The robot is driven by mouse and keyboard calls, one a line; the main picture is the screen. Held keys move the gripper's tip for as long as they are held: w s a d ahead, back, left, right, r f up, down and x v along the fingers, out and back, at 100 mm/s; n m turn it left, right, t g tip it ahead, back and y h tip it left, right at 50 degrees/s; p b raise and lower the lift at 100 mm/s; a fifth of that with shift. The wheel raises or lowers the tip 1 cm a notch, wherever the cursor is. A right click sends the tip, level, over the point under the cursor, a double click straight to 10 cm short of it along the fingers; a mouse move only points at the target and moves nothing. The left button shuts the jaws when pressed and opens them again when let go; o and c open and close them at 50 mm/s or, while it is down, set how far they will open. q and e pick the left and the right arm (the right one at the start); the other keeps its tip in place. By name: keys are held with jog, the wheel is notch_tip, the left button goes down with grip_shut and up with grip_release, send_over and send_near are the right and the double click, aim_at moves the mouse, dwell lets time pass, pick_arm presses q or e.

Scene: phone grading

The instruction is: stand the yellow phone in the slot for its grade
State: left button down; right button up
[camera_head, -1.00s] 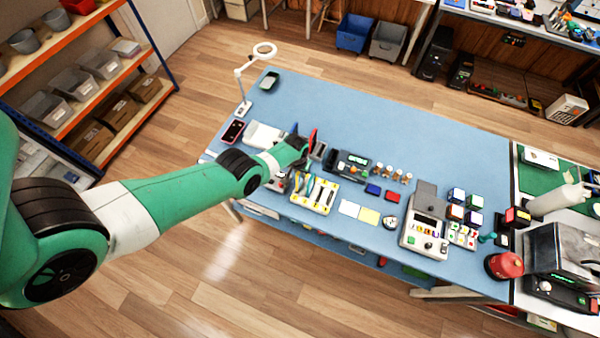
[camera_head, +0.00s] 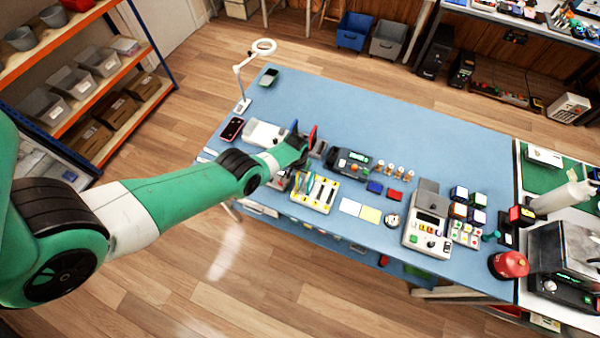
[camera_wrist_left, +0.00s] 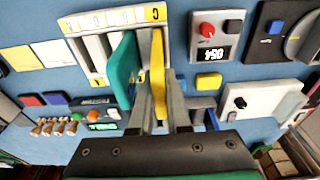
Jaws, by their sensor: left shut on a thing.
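My left gripper (camera_wrist_left: 158,112) is shut on the yellow phone (camera_wrist_left: 157,72), which stands edge-on between the fingers in the left wrist view. The phone is over or beside the grading rack (camera_wrist_left: 72,25), and I cannot tell whether its lower edge is inside a slot. A teal phone (camera_wrist_left: 122,72) stands upright just left of the yellow one. My right gripper is not in view.
A device with a red knob and a display (camera_wrist_left: 208,40) sits close right of the rack in the wrist view. A white device (camera_wrist_left: 262,108) lies lower right. A dark phone with a pink edge (camera_head: 232,128) lies at the table's left. The table's back middle is clear.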

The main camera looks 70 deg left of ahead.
pick_arm(q)
jog(key=shift+f, duration=0.35)
jog(key=shift+f+b, duration=0.35)
jog(key=shift+b, duration=0.25)
jog(key=shift+c, duration=2.4)
grip_release()
jog(key=shift+r, duration=0.1)
jog(key=shift+r+p, duration=0.7)
jog(key=shift+p, duration=0.15)
